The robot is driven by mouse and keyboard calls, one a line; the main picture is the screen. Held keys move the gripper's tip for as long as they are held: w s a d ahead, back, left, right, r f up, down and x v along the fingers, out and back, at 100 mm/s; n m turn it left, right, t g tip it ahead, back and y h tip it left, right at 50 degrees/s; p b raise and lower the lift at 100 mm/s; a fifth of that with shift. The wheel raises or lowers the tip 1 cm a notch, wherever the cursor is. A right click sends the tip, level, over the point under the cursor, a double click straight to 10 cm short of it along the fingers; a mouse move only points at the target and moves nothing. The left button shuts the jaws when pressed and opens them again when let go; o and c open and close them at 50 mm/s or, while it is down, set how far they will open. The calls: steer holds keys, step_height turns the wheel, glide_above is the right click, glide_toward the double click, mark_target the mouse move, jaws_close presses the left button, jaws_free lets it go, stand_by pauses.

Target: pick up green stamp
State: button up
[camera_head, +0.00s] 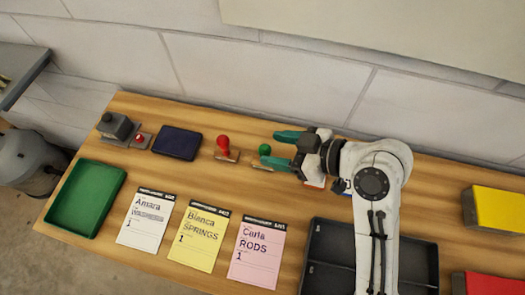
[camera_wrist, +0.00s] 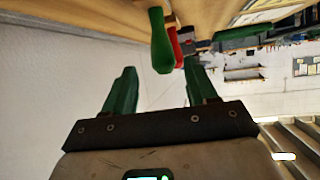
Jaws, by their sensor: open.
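The green stamp (camera_head: 265,149) stands upright on the wooden bench, its rounded green handle above a small base. My gripper (camera_head: 271,148) reaches in from the right with its green fingers apart, near the handle. In the wrist view the green stamp's handle (camera_wrist: 160,42) lies ahead of my gripper (camera_wrist: 160,68), lined up between the two fingertips. Nothing is held. The handle does not visibly touch either finger. In the head view a finger partly hides the stamp's base.
A red stamp (camera_head: 223,143) stands just left of the green one; it shows behind it in the wrist view (camera_wrist: 175,45). A dark ink pad (camera_head: 177,142), a green tray (camera_head: 85,199), several paper cards and a dark divided tray (camera_head: 322,250) share the bench. A wall runs behind.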

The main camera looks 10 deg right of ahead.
steer(key=shift+s+f+p+x, duration=0.15)
steer(key=shift+p+x, duration=0.1)
steer(key=shift+x, duration=0.75)
steer(key=shift+s+f+p+x, duration=0.1)
steer(key=shift+f+p+x, duration=0.15)
steer(key=shift+x, duration=0.75)
steer(key=shift+s+f+p+x, duration=0.1)
steer(key=shift+p+x, duration=0.15)
steer(key=shift+x, duration=0.75)
steer(key=shift+d, duration=0.1)
steer(key=c, duration=1)
steer(key=shift+r, duration=0.2)
